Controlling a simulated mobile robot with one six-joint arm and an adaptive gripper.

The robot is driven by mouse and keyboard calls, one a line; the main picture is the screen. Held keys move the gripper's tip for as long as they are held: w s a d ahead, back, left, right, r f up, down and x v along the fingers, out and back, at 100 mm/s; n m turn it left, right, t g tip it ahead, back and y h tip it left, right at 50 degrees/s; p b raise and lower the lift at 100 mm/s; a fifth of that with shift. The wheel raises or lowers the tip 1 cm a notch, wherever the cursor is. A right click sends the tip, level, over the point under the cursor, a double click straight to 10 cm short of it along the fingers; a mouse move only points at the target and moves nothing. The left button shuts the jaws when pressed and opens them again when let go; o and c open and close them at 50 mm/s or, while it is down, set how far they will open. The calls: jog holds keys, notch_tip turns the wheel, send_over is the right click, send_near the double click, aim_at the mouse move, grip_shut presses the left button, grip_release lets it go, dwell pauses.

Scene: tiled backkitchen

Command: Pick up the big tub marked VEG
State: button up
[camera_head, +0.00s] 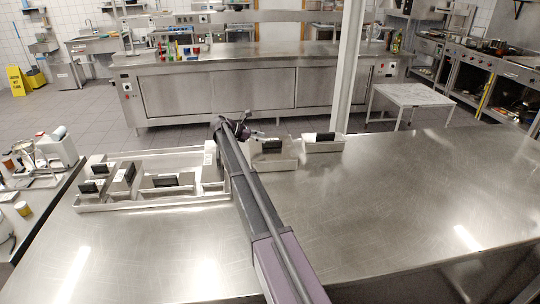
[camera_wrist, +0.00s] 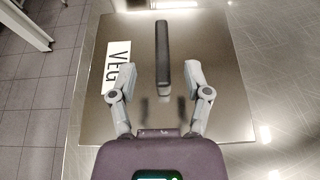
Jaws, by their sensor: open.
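The tub marked VEG shows from above in the wrist view as a wide brownish-grey lid (camera_wrist: 222,115) with a white VEG label (camera_wrist: 118,66) left of centre. A dark bar handle (camera_wrist: 162,50) stands along its middle. My gripper (camera_wrist: 162,78) is open and empty, with one finger on each side of the handle and gaps on both sides. I cannot tell how high the fingers are above the lid. In the head view my gripper (camera_head: 256,135) is beyond the end of my arm, beside a pale tub with a dark handle (camera_head: 272,158); no label is readable there.
Another pale tub (camera_head: 323,147) with a dark handle stands just right. A long shallow tray (camera_head: 150,205) with several handled containers lies left of my arm. The steel table (camera_head: 400,190) is clear on the right. A vertical post (camera_head: 348,70) rises behind the table.

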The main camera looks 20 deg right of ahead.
aim_at(272, 141)
jog(key=shift+b+x, duration=1.15)
jog(key=shift+x, duration=1.45)
jog(key=shift+w+f, duration=0.1)
jog(key=shift+f, duration=0.05)
grip_shut()
